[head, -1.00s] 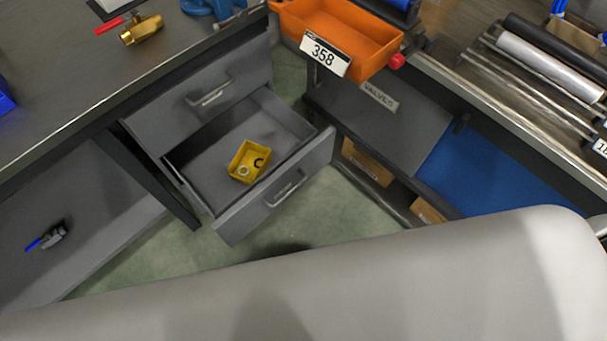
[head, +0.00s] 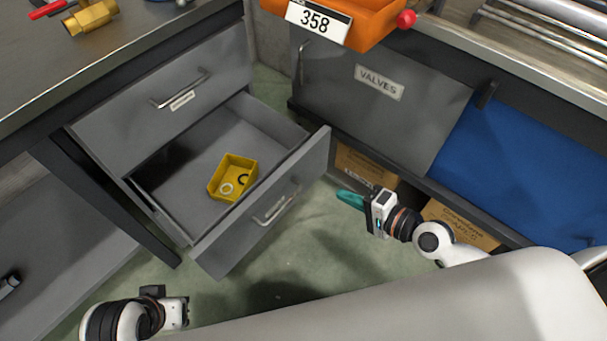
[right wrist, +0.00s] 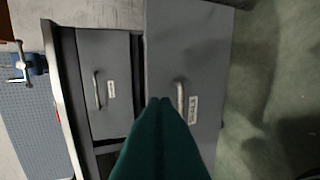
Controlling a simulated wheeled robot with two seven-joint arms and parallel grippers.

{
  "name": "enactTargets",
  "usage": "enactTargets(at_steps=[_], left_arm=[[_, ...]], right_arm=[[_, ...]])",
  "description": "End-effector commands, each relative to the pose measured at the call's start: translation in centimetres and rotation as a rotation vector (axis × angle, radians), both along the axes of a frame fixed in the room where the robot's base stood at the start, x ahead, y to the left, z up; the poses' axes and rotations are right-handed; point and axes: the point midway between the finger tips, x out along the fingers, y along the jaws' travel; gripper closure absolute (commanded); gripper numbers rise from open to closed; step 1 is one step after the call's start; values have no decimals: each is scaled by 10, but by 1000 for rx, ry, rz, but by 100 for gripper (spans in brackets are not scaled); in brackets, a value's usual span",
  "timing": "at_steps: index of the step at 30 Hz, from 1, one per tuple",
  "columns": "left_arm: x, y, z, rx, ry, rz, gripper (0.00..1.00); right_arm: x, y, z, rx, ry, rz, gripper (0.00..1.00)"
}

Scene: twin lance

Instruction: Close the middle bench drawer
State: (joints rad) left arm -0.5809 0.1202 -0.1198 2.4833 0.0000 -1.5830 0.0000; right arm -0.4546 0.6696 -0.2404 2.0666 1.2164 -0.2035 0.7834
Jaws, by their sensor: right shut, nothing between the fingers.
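The middle bench drawer (head: 205,251) is grey and stands pulled open below a shut upper drawer (head: 150,115). Its front has a bar handle (head: 276,203). A yellow bin (head: 233,178) with small rings lies inside it. My right gripper (head: 350,199) has teal fingers, shut and empty, and is right of the drawer front, apart from it in the head view. In the right wrist view the shut fingers (right wrist: 160,110) point towards the drawer front (right wrist: 190,40) and overlap it beside its handle (right wrist: 180,96). My left gripper (head: 178,311) is at the lower left; its fingers cannot be made out.
An orange bin (head: 362,22) marked 358 overhangs the right bench edge. Below are a grey VALVES panel (head: 400,115), a blue panel (head: 520,170) and cardboard boxes (head: 458,226). Green floor (head: 320,245) is clear in front of the drawer.

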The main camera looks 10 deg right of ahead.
Motion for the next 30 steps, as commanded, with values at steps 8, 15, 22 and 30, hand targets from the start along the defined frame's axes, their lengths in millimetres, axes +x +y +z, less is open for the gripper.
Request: enactTargets(at_steps=[8,15,22,30], left_arm=[[0,0,0,0,0,0,76],[0,0,-5,0,0,0,76],[0,0,-6,0,0,0,76],[0,0,-6,0,-1,0,76]], right_arm=[[42,30,-15,4,-3,-3,100],[80,58,-27,0,-5,-1,100],[100,72,-28,-3,-1,-1,100],[104,75,-28,-4,0,-1,100]])
